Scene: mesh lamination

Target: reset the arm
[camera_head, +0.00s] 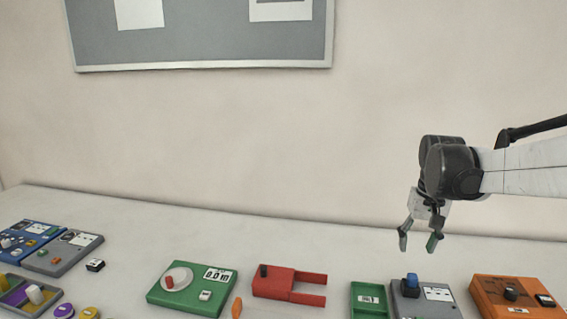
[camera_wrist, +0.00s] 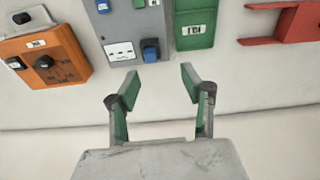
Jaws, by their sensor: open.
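My gripper (camera_head: 420,243) hangs from my arm at the right of the head view, fingers pointing down, above the back part of the table. It is open and empty, with green inner pads on its fingers. In the wrist view my gripper (camera_wrist: 158,78) shows its two fingers spread apart with nothing between them. A grey panel (camera_wrist: 118,28) with a blue knob (camera_wrist: 151,48) lies beyond the fingertips. The blue knob also shows in the head view (camera_head: 412,280), below my gripper. The fingers appear apart from it.
A green tray (camera_head: 369,299), a red forked block (camera_head: 288,283), a green device with a display (camera_head: 192,288) and an orange box (camera_head: 515,297) stand along the table (camera_head: 250,225). Blue and grey panels sit at far left. The table's back strip by the wall is clear.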

